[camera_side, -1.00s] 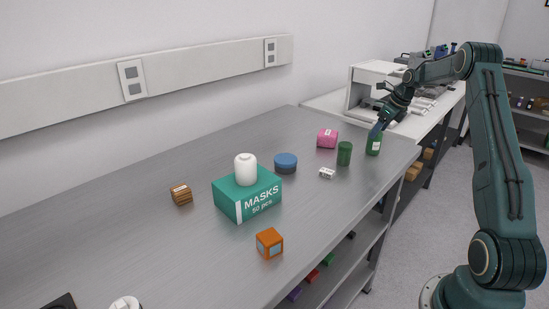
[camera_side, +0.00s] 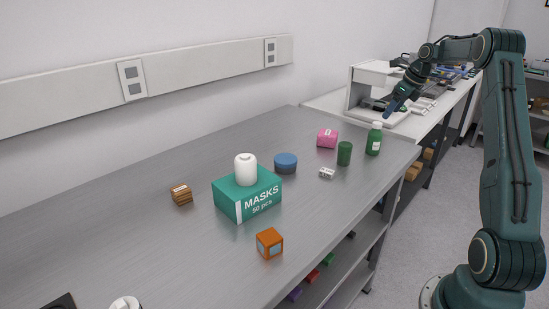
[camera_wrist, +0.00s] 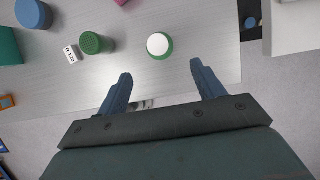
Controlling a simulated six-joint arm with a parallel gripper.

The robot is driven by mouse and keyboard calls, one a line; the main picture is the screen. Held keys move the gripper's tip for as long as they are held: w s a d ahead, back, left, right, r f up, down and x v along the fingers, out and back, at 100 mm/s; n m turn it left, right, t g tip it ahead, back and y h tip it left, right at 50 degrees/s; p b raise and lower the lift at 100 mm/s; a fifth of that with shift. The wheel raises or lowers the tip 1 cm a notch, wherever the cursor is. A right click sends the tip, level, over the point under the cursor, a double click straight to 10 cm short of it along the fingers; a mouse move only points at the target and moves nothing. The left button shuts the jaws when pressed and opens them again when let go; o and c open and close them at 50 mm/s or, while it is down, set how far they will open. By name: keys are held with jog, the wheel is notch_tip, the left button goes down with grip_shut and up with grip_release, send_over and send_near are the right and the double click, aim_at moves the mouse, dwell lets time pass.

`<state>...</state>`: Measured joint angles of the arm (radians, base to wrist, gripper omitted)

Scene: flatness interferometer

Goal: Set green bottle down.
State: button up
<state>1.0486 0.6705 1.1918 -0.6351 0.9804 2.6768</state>
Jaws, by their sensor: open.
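The green bottle (camera_side: 374,140) has a white cap and a pale label. It stands upright on the grey bench near its far right end. In the wrist view I see the bottle (camera_wrist: 159,46) from above, its white cap uppermost, beyond my fingertips and between their lines. My gripper (camera_side: 387,114) is above and apart from the bottle in the side view. Its two blue fingers (camera_wrist: 161,72) are spread wide in the wrist view with nothing between them.
A dark green cylinder (camera_side: 344,153) stands just left of the bottle, with a small white block (camera_side: 327,173), a pink box (camera_side: 327,138) and a blue disc (camera_side: 286,163) nearby. The masks box (camera_side: 232,200) carries a white bottle (camera_side: 245,169). The bench edge is close on the right.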

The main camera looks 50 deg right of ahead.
jog(key=a+r+n, duration=0.4)
jog(key=a+n, duration=0.2)
jog(key=a, duration=0.4)
jog(key=a+r+n, duration=0.4)
jog(key=a+n, duration=0.1)
jog(key=a, duration=0.5)
jog(key=a+r+n, duration=0.4)
jog(key=a+n, duration=0.2)
jog(key=a, duration=0.4)
jog(key=s+a+f+n, duration=0.3)
jog(key=s+a+n, duration=0.5)
jog(key=s+n, duration=0.1)
jog(key=s+a+f+n+t, duration=0.1)
jog(key=s+a+f+n, duration=0.2)
jog(key=s+a+n, duration=0.4)
jog(key=s+n, duration=0.3)
jog(key=s, duration=0.1)
jog(key=shift+s+a, duration=0.15)
jog(key=shift+a, duration=0.2)
